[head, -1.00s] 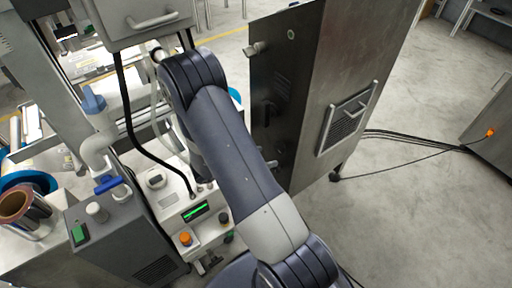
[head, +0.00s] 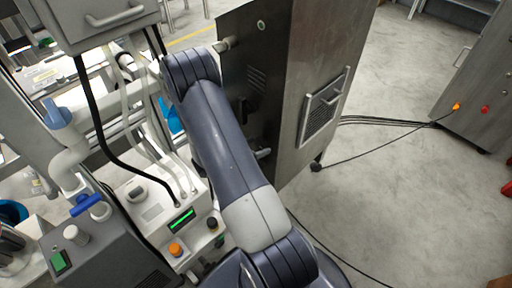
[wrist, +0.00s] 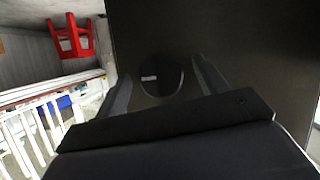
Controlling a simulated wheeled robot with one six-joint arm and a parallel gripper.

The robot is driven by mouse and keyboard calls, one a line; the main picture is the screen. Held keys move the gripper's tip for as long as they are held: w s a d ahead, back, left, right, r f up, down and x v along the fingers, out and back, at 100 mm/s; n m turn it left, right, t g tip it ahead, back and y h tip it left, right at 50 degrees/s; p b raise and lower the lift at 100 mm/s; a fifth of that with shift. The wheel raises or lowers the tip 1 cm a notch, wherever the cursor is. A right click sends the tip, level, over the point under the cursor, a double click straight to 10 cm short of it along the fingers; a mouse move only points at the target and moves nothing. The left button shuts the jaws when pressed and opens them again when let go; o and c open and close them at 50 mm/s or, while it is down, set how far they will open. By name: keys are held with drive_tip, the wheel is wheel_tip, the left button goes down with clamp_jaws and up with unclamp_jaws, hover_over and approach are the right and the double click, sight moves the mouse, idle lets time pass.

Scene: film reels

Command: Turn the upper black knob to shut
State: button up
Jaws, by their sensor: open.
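In the wrist view my gripper (wrist: 162,80) is open and empty, its two dark fingers spread apart. A dark round shape (wrist: 162,76) with a small pale label shows between the fingers, against a dark flat surface; I cannot tell whether it is a knob or whether the fingers touch it. In the head view a small black knob (head: 213,223) stands on the pale control box, beside its green-lit display. Another dark knob shows just below it, partly beside my arm. The gripper itself is hidden in the head view.
An orange button (head: 176,249) sits on the control box. Cables (head: 385,122) cross the floor at right. A red stool (wrist: 70,37) shows in the wrist view.

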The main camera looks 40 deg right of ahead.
drive_tip(key=shift+d+f, duration=0.1)
drive_tip(key=shift+d, duration=0.15)
drive_tip(key=c, duration=1)
